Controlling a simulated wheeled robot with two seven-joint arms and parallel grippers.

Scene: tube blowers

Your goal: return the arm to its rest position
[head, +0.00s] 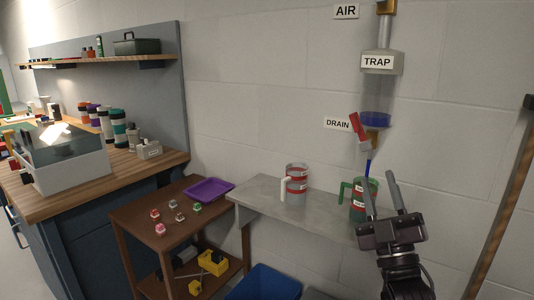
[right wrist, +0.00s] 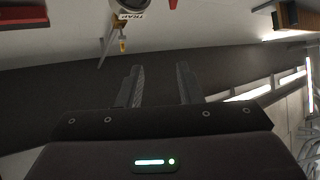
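My right gripper (head: 379,185) stands in front of the shelf at the lower right of the head view, fingers pointing up. Its two fingers are apart with nothing between them; the right wrist view also shows the gripper (right wrist: 160,69) empty. It overlaps part of a green mug (head: 357,202) in the head view; I cannot tell the gap in depth. My left gripper is not in view.
A grey shelf (head: 262,197) carries a white-handled mug (head: 296,184) and the green mug. Above hang the trap (head: 381,64) and a red drain handle (head: 357,126). A brown cart (head: 141,212) and workbench (head: 163,171) stand left.

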